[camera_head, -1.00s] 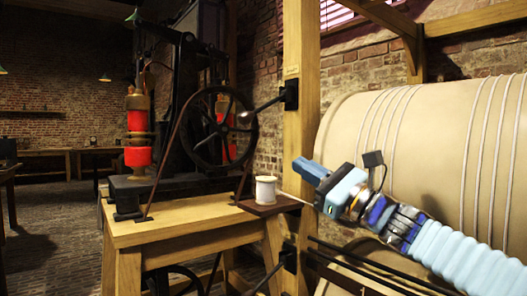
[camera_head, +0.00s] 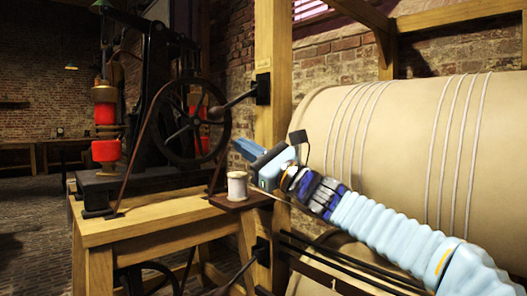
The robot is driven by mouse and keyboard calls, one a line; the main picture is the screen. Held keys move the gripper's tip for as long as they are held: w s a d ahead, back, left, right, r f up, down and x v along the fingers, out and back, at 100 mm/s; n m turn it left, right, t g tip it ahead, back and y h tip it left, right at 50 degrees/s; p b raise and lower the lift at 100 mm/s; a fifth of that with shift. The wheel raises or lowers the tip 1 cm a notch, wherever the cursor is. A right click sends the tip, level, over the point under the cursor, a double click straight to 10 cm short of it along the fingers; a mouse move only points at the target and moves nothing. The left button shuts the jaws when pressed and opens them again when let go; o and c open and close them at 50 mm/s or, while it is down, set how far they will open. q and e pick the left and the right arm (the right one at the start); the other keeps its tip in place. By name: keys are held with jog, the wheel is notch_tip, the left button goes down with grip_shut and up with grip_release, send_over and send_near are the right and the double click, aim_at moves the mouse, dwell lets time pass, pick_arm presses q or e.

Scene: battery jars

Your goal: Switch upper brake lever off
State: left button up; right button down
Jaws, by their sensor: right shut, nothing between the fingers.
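The upper brake lever (camera_head: 236,99) is a dark rod with a round knob. It comes out of a black bracket on the wooden post and slopes down to the left, its knob in front of the black wheel. My right gripper (camera_head: 240,147) has light blue fingers and is shut and empty. In the picture it is below and a little right of the knob, with a visible gap between them. A lower lever (camera_head: 238,275) slopes down-left from a second bracket on the same post. My left gripper is not in view.
A wooden table (camera_head: 150,221) carries the machine with the black spoked wheel (camera_head: 180,125) and red cylinders. A large cream drum (camera_head: 400,150) fills the right side.

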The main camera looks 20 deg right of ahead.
aim_at(236, 101)
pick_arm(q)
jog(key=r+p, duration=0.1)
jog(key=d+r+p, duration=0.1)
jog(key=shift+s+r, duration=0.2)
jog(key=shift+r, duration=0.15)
pick_arm(e)
jog(key=a+r, duration=0.1)
jog(key=w+a+r, duration=0.1)
jog(key=a+r, duration=0.1)
jog(key=r, duration=0.1)
jog(key=shift+w, duration=0.4)
